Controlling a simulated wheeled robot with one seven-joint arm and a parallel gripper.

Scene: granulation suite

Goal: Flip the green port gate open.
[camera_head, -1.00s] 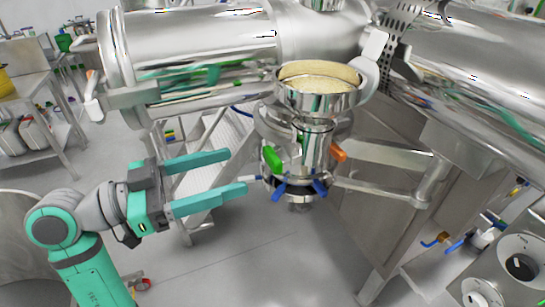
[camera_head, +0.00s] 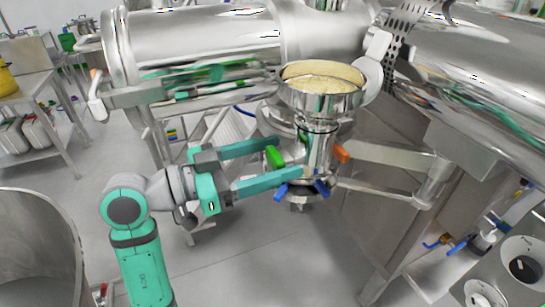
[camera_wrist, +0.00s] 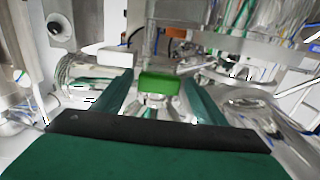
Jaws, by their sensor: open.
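The green port gate (camera_head: 274,157) is a small green tab on the left side of the steel port body below the powder-filled funnel. In the wrist view the green gate (camera_wrist: 159,84) shows ahead, between the two fingers. My gripper (camera_head: 290,158) is open, with its two long teal fingers reaching to the port body. One finger passes on the far side of the green tab and the other on the near side. Whether either finger touches the tab cannot be told. My gripper also shows in the wrist view (camera_wrist: 160,84) with nothing held.
An orange tab (camera_head: 341,154) sits on the port's right side, and blue handles (camera_head: 302,188) are below it. The funnel (camera_head: 322,98) holds pale powder. Large steel cylinders (camera_head: 210,42) stand behind. A steel vessel (camera_head: 40,235) is at left. Floor at the front is clear.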

